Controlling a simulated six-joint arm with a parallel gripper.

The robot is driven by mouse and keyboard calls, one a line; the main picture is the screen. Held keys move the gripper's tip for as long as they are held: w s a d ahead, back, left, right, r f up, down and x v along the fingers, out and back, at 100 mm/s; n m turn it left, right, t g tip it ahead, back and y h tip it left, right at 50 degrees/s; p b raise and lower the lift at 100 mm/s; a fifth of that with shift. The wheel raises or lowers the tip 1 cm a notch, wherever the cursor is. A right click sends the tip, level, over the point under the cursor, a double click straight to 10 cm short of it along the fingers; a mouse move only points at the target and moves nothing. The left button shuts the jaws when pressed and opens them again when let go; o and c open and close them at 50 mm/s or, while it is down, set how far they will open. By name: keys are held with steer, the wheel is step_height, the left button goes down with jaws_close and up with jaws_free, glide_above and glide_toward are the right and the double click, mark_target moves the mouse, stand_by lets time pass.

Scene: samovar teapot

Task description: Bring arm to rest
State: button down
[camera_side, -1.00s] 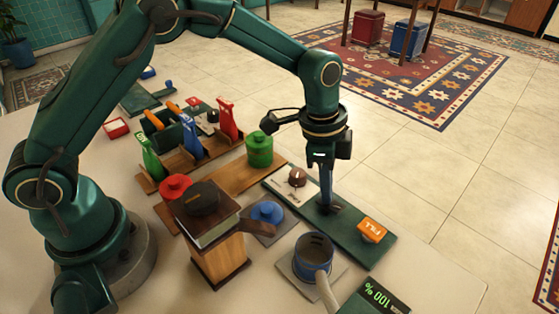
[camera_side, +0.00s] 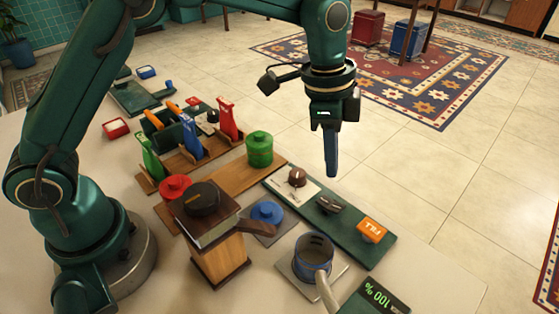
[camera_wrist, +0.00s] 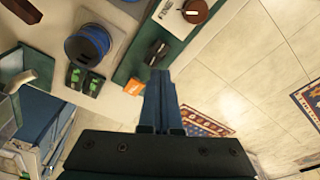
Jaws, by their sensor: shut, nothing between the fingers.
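My gripper (camera_side: 331,172) is shut and empty. In the side view it hangs pointing down, in the air above the green panel (camera_side: 345,238), clear of everything on it. Its closed fingers also show at the centre of the wrist view (camera_wrist: 160,75). Below it on the panel are a dark knob (camera_side: 329,204), an orange FILL button (camera_side: 372,230) and a round brown knob (camera_side: 297,177) on a white plate. The dark knob shows just beyond the fingertips in the wrist view (camera_wrist: 156,52).
A blue pot (camera_side: 313,258) stands on a plate at the front, beside a display (camera_side: 378,297) reading 100 %. A wooden box with a dark lid (camera_side: 203,199), red (camera_side: 175,187), green (camera_side: 259,150) and blue (camera_side: 267,212) lidded items stand left. Open floor lies right.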

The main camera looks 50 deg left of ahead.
steer(key=shift+r, duration=0.2)
steer(key=s+a+r+n+t, duration=0.2)
steer(key=s+a+r, duration=0.15)
steer(key=r, duration=0.25)
steer(key=s+a+r+n+t, duration=0.2)
steer(key=s+a+r, duration=0.15)
steer(key=r, duration=0.25)
steer(key=s+a+f+n, duration=0.2)
steer(key=s+f+n, duration=0.1)
steer(key=s+n, duration=0.1)
steer(key=s+a+f+n+y, duration=0.1)
steer(key=s+a+f+n, duration=0.2)
steer(key=s, duration=0.4)
steer(key=shift+n+t+y, duration=0.3)
steer(key=shift+n, duration=0.2)
